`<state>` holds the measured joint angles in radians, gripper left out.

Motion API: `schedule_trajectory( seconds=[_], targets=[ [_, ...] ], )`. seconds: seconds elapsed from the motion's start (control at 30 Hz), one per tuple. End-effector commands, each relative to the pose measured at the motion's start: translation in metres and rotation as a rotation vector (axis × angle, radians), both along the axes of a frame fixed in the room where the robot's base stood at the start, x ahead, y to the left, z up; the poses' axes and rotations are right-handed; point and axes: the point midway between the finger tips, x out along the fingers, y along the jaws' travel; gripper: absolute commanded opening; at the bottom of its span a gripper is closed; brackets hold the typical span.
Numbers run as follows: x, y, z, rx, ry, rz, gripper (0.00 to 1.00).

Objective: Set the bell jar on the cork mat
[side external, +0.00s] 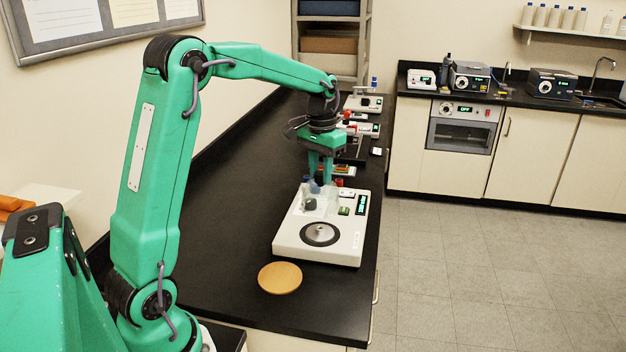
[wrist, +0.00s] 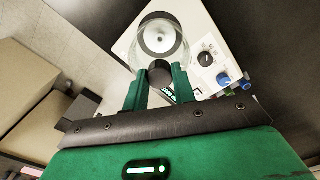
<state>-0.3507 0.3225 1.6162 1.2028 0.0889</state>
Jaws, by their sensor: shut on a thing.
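The bell jar is clear glass and shows only faintly over the white profiler in the side view (side external: 326,203). In the wrist view the bell jar (wrist: 142,48) has a dark round knob (wrist: 159,73). My gripper (side external: 321,181) is shut on that knob, with green fingers on either side of it in the wrist view (wrist: 159,80). Whether the jar's rim touches the profiler cannot be told. The cork mat (side external: 280,278) is a flat tan disc, bare on the black bench, in front of the profiler and apart from the jar.
The white profiler (side external: 285,238) has a round stage (side external: 320,234), blue knobs and a small display. More instruments stand behind it along the bench (side external: 225,265). The bench is clear left of the profiler and around the mat. Its right edge runs close beside the profiler.

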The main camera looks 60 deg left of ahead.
Motion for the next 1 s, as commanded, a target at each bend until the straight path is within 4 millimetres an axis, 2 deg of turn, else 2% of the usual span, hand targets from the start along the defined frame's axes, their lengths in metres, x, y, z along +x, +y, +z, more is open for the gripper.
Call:
schedule_trajectory(
  seconds=[0.27, 0.47, 0.8, 1.0],
  targets=[
    [-0.006, -0.012, 0.003, 0.001, -0.003, -0.003, 0.00],
    [-0.024, -0.041, 0.006, 0.001, -0.003, -0.004, 0.00],
    [-0.082, -0.106, 0.006, 0.001, -0.002, -0.005, 0.00],
    [-0.121, -0.136, 0.000, 0.000, -0.003, -0.005, 0.00]
  ],
)
